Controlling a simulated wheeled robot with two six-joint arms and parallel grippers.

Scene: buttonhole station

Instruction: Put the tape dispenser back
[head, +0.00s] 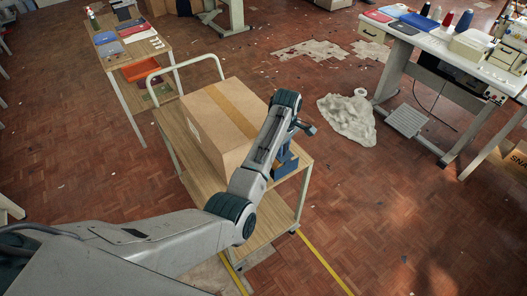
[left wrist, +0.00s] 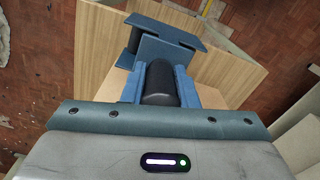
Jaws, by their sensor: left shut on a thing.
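My left gripper (left wrist: 159,88) is shut on the tape dispenser; its blue fingers close on either side of a dark rounded part. The dispenser's blue-grey plates (left wrist: 165,48) stick out beyond the fingers in the left wrist view. In the head view my left gripper (head: 283,160) points down over the right end of the wooden trolley (head: 262,222), beside the cardboard box (head: 215,115). There the arm hides most of the dispenser, and I cannot tell whether it touches the trolley. My right gripper is not in view.
The closed box fills much of the trolley top, leaving bare wood at the front. A table (head: 165,48) with coloured folders stands at the back left. A sewing table (head: 425,42) with thread cones stands at the right. A pale cloth heap (head: 348,118) lies on the floor.

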